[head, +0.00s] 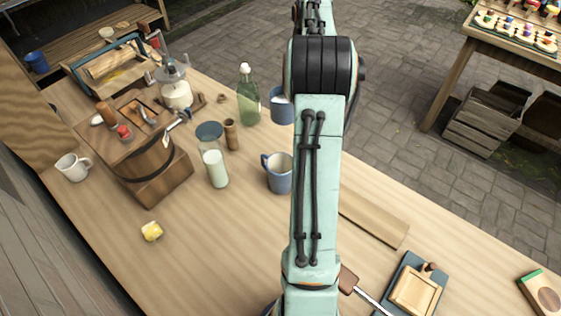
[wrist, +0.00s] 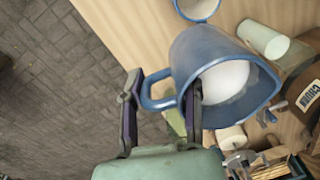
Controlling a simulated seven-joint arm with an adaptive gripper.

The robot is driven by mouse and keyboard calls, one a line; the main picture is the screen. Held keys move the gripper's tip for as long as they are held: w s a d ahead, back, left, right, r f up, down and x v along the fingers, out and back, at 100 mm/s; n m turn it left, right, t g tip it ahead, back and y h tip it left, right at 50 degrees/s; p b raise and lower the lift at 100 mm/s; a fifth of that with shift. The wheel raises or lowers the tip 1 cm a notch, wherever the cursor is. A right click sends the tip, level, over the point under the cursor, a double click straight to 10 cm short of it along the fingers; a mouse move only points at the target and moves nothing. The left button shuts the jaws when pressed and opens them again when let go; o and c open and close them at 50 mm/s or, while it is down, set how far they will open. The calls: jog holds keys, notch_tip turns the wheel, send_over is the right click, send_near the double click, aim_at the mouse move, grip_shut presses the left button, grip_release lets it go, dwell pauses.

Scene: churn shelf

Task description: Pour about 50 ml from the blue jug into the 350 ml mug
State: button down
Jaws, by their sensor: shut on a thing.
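The blue jug (wrist: 190,62) shows large in the wrist view, with white liquid inside and its handle on the left. My gripper (wrist: 163,90) is shut on the handle. In the head view the jug (head: 279,108) shows beside my arm, partly covered by it; my gripper is hidden there. I cannot tell how far it is tilted or raised. A blue mug (head: 272,176) with its handle on the left stands nearer on the table; it also shows at the top of the wrist view (wrist: 197,10). A white mug (head: 73,168) stands at the far left. No volume marks are readable.
A green bottle (head: 248,98), a wooden cylinder (head: 231,134) and a glass with white liquid (head: 217,168) stand left of the jug. A wooden churn (head: 142,150) stands further left. A yellow piece (head: 152,231) lies in front. The front middle of the table is clear.

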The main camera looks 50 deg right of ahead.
jog(key=s+d+f+m, duration=0.1)
jog(key=s+d, duration=0.7)
jog(key=f, duration=1.4)
jog(key=shift+w+f, duration=0.2)
jog(key=shift+w, duration=0.05)
jog(key=shift+d, duration=0.1)
jog(key=shift+r, duration=0.1)
jog(key=w+a+r+g+h, duration=0.2)
jog(key=a+r+h, duration=0.3)
jog(key=h, duration=0.2)
jog(key=shift+a+m+g, duration=0.3)
jog(key=shift+a+r, duration=0.1)
jog(key=shift+r, duration=0.1)
jog(key=shift+r, duration=0.1)
